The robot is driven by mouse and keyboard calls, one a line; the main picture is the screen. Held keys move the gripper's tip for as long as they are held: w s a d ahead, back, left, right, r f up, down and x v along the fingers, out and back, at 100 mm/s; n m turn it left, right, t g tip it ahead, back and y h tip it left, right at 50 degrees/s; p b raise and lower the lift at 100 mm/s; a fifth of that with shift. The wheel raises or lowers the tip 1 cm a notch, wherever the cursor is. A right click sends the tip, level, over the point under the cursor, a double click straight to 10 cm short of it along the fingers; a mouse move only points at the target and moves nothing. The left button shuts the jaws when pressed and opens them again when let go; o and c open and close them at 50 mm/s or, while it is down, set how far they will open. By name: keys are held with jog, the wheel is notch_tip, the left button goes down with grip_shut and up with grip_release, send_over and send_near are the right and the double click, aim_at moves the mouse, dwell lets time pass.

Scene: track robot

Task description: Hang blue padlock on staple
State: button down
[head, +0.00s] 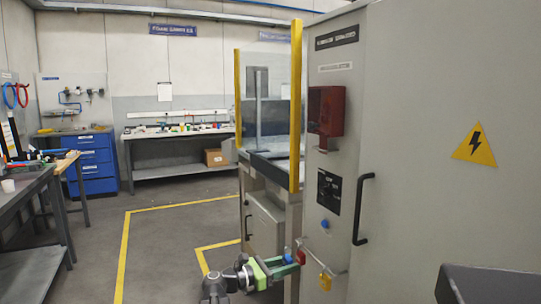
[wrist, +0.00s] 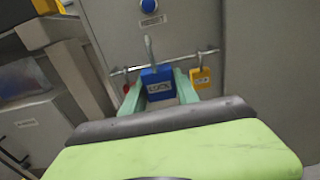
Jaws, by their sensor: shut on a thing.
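The blue padlock (wrist: 158,84), with lettering on its face, is between the green fingers of my gripper (wrist: 159,92), which is shut on it. Its grey shackle (wrist: 149,49) points up and crosses in front of a thin horizontal metal bar (wrist: 207,53) on the cabinet front, probably the staple. I cannot tell whether the shackle is around the bar or only before it. In the head view the blue padlock (head: 288,256) shows small at the tip of my gripper (head: 285,266), low by the cabinet.
A yellow padlock (wrist: 201,77) hangs from the bar to the right. A red padlock (head: 301,257) is close on the left, partly hidden in the wrist view. A blue button (head: 325,224) and a black door handle (head: 362,209) are above. Open floor (head: 165,260) lies left.

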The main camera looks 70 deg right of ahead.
jog(key=w+a+r+p, duration=0.2)
jog(key=r+p, duration=1.3)
jog(key=r, duration=0.1)
jog(key=w+a+r+p, duration=0.2)
jog(key=r+p, duration=1.3)
jog(key=r, duration=0.2)
jog(key=shift+w+a+r, duration=0.25)
jog(key=shift+a, duration=0.1)
jog(key=shift+d, duration=0.1)
jog(key=shift+x, duration=7.95)
jog(key=shift+f+b, duration=0.6)
jog(key=shift+f, duration=0.25)
jog(key=c, duration=0.9)
grip_release()
jog(key=shift+o, duration=0.2)
jog(key=v, duration=1.7)
jog(key=shift+a, duration=0.25)
